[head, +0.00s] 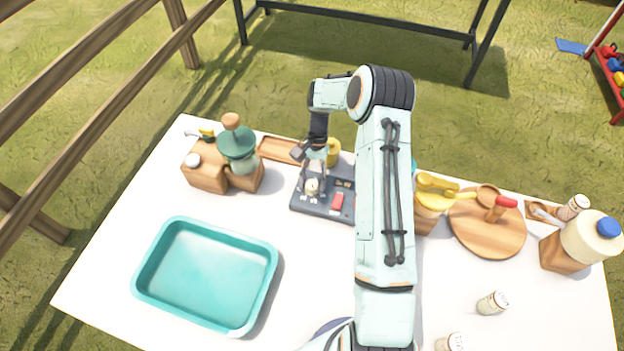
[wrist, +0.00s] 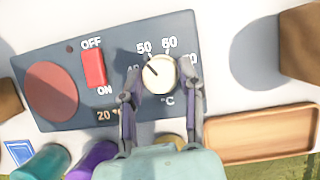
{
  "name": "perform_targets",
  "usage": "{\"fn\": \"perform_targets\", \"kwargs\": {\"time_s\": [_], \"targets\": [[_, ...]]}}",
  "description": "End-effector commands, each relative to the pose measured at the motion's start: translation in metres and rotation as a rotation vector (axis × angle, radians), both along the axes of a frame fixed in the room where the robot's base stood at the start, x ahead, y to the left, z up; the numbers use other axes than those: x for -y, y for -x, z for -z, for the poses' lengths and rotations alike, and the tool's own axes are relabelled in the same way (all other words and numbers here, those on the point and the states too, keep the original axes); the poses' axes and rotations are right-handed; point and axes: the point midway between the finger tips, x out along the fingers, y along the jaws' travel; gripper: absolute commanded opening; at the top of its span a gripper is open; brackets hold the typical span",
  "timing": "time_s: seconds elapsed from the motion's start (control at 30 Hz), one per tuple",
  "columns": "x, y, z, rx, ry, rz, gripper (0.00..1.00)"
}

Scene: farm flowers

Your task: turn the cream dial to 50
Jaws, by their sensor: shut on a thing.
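The dark control panel (head: 322,209) lies on the white table, and it fills the left and middle of the wrist view (wrist: 70,50). Its round cream dial (wrist: 160,77) has a short dark mark at its upper left, pointing between the 40 and 50 labels, nearer neither for certain. The 40 is partly covered by a finger. The dial also shows in the head view (head: 312,187). My gripper (wrist: 163,84) has one finger on each side of the dial, shut on it.
The panel has a red switch (wrist: 94,68) marked OFF and ON, a red round button (wrist: 51,91) and a small "20" readout. A wooden tray (wrist: 258,134) lies beside the panel. A teal tray (head: 207,274) stands front left. Wooden blocks and bottles stand around.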

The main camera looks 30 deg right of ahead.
Motion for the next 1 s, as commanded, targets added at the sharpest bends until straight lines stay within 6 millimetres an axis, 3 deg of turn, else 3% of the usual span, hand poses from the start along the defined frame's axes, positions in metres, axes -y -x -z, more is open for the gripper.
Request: {"fn": "perform_targets", "kwargs": {"time_s": [0.3, 0.83, 0.87, 0.9, 0.93, 1.0], "targets": [[-0.0002, 0.0014, 0.0016, -0.003, -0.001, 0.116, 0.0], [-0.0005, 0.0014, 0.0018, -0.003, -0.001, 0.137, 0.0], [-0.0005, 0.0014, 0.0018, -0.003, -0.001, 0.137, 0.45], [-0.0004, 0.0014, 0.0016, -0.003, -0.001, 0.137, 0.58], [-0.0003, 0.0013, 0.0015, -0.002, 0.0, 0.137, 0.63], [-0.0003, 0.0011, 0.0012, -0.002, 0.0, 0.137, 0.63]]}}
